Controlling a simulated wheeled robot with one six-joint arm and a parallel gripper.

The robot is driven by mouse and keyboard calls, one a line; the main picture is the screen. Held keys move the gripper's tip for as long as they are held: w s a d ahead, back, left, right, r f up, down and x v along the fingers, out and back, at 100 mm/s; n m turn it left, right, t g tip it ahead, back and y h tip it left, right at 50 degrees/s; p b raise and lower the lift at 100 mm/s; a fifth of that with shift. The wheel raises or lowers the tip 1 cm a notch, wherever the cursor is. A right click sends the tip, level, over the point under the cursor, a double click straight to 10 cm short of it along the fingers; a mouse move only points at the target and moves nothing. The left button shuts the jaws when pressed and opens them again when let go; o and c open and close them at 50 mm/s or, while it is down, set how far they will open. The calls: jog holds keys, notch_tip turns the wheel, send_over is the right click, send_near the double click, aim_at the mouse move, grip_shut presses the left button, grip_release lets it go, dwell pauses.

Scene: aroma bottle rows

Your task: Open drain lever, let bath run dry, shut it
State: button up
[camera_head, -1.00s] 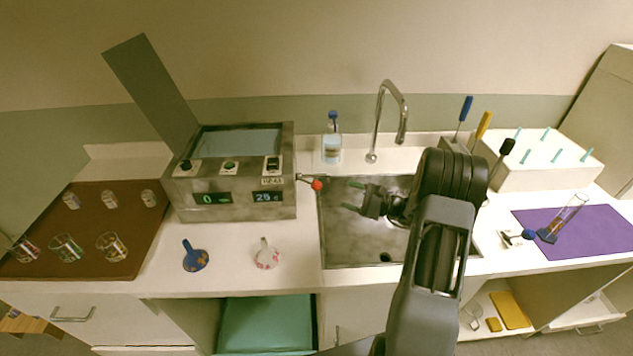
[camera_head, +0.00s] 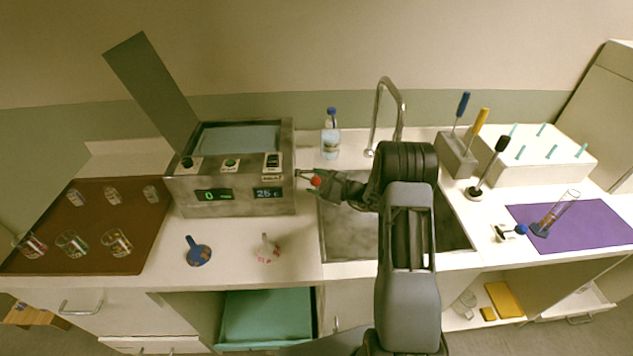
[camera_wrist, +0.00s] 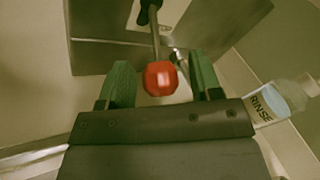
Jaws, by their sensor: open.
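The metal bath (camera_head: 235,203) stands on the counter with its lid raised and a bluish surface inside. Its drain lever has a red knob (camera_head: 316,182) and sticks out of the right side toward the sink. In the wrist view the red knob (camera_wrist: 160,78) lies between my two green fingertips, with a gap on each side. My gripper (camera_head: 322,181) is open around the knob, and its wrist view (camera_wrist: 163,85) shows the lever's rod running up to the bath wall. I cannot tell whether the lever is open or shut.
The sink (camera_head: 350,235) lies right of the bath under a tall faucet (camera_head: 388,105). A rinse bottle (camera_head: 331,135) stands behind the lever and shows close right in the wrist view (camera_wrist: 285,98).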

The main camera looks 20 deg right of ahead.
aim_at(319, 179)
grip_shut()
dwell(0.4)
jog(key=shift+d+r+n+g+h, duration=0.2)
jog(key=shift+r+n+g+h, duration=0.15)
jog(key=shift+r+h, duration=0.25)
jog(key=shift+d+r+n+g+h, duration=0.15)
jog(key=shift+r+n+g+h, duration=0.1)
jog(key=shift+r+g+h, duration=0.25)
notch_tip(319, 179, up, 2)
jog(key=h, duration=0.1)
jog(key=n+g+h, duration=0.1)
jog(key=h, duration=0.1)
jog(key=shift+s+r, duration=0.1)
jog(key=shift+r, duration=0.15)
notch_tip(319, 179, up, 2)
jog(key=n+g+h+p, duration=0.1)
jog(key=h+p, duration=0.1)
jog(key=p, duration=0.1)
jog(key=shift+a+h, duration=0.15)
jog(key=shift+h, duration=0.25)
jog(key=h+p, duration=0.1)
jog(key=r+p, duration=0.1)
jog(key=shift+a+n+g+h+p, duration=0.25)
jog(key=shift+n+g+h+p, duration=0.05)
jog(key=shift+g+h, duration=0.1)
